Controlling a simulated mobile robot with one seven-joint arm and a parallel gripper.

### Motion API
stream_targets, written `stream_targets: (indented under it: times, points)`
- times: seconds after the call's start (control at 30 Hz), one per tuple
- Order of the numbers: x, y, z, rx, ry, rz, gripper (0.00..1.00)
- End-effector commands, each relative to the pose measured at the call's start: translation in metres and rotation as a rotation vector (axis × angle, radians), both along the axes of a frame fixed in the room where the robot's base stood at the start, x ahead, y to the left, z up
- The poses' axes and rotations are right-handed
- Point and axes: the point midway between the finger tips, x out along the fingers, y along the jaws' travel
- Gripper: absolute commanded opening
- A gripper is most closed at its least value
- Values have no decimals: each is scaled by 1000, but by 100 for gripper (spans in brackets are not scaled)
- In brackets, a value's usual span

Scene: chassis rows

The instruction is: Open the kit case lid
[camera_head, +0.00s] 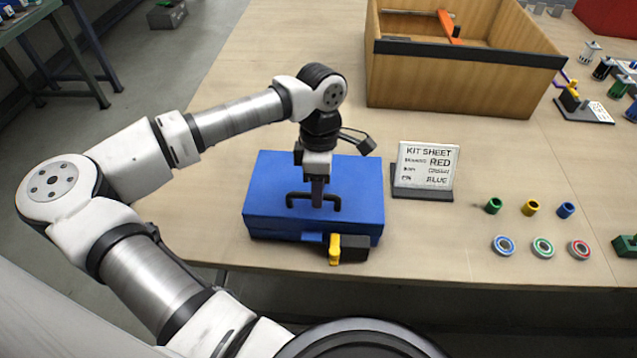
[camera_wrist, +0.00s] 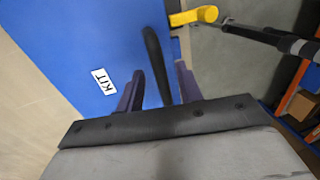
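The blue kit case (camera_head: 270,185) lies on the table near its front edge with its lid down. A black bar handle (camera_head: 297,197) stands on top of the lid. My gripper (camera_head: 317,203) points down at the handle's middle. In the wrist view my gripper (camera_wrist: 158,80) has its two fingers apart, with the black handle (camera_wrist: 153,50) between them and a gap visible on each side. The blue lid (camera_wrist: 90,40) bears a white KIT label (camera_wrist: 103,82). A yellow latch lever (camera_head: 335,248) is at the case's front; it also shows in the wrist view (camera_wrist: 193,16).
A black block (camera_head: 354,248) sits beside the latch. A kit sheet stand (camera_head: 427,170) is right of the case. A wooden crate (camera_head: 465,80) stands behind. Coloured bushings (camera_head: 531,207) and bearings (camera_head: 542,247) lie to the right. The table behind the case is clear.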

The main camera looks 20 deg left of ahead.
Motion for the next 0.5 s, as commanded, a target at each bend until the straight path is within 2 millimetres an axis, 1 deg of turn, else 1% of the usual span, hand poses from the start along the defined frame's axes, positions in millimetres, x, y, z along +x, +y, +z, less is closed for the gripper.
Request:
stream_targets:
  times: [0.17,0.43,0.5]
  points:
    - [0,0,0,0,0,0,36]
    - [0,0,0,0,0,0,1]
    - [0,0,0,0,0,0,0]
